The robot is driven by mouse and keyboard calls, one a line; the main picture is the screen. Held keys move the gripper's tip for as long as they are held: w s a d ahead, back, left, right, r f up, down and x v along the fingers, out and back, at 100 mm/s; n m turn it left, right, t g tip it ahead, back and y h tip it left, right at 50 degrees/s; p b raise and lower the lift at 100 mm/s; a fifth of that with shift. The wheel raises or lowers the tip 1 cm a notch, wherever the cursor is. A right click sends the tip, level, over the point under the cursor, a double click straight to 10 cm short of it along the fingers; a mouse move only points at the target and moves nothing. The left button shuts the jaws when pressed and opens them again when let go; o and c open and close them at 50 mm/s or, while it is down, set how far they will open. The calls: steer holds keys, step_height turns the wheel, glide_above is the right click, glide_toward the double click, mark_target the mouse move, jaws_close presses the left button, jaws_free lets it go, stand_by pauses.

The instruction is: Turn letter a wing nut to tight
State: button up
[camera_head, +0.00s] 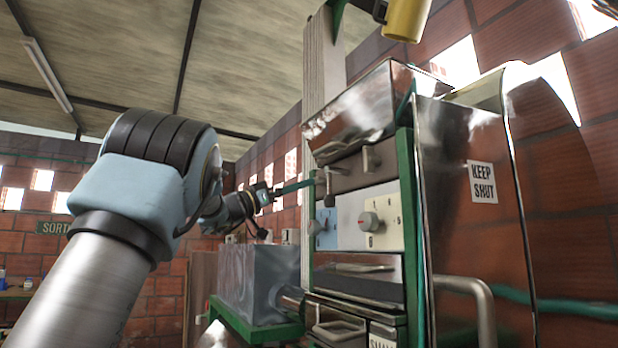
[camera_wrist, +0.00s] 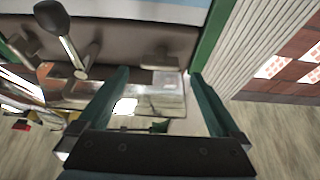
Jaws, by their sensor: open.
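A brown panel (camera_head: 350,177) on the machine's front carries small metal wing-shaped fittings, one (camera_head: 370,158) at its right. In the wrist view, one fitting (camera_wrist: 160,61) stands in line with the gap between my fingers, and another (camera_wrist: 86,62) lies left of them. I cannot read a letter on any of them, so I cannot tell which is wing nut a. My gripper (camera_head: 304,186), with teal fingers, is at the panel's left end; in the wrist view my gripper (camera_wrist: 159,76) is open, with no object visibly held. Contact with the fitting cannot be told.
A steel hopper (camera_head: 350,112) overhangs the panel. Below are a blue dial panel (camera_head: 326,238) and a cream panel with a red-marked dial (camera_head: 370,221). A black-knobbed lever (camera_wrist: 53,16) sticks out left of my fingers in the wrist view. A ribbed column (camera_wrist: 262,40) stands at right there.

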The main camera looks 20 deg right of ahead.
mark_target(319, 180)
steer(key=shift+p+x, duration=0.65)
steer(key=shift+x, duration=1.45)
steer(key=shift+c, duration=0.2)
steer(key=c, duration=1.3)
steer(key=shift+o, duration=0.2)
steer(key=shift+w+f+m, duration=0.1)
steer(key=shift+m, duration=0.2)
steer(key=shift+w+r+m+g+y+p, duration=0.15)
steer(key=shift+m+g+y+p, duration=0.7)
steer(key=shift+m, duration=2.8)
steer(key=shift+w+r+m+g+y+p, duration=0.25)
steer(key=shift+m+g+y, duration=1.1)
steer(key=shift+m, duration=2.25)
steer(key=shift+r+m+g+y+p, duration=0.1)
steer(key=shift+m+g+y+p, duration=0.5)
steer(key=shift+m+g, duration=2.05)
steer(key=shift+m+t, duration=1.05)
steer(key=shift+m, duration=0.05)
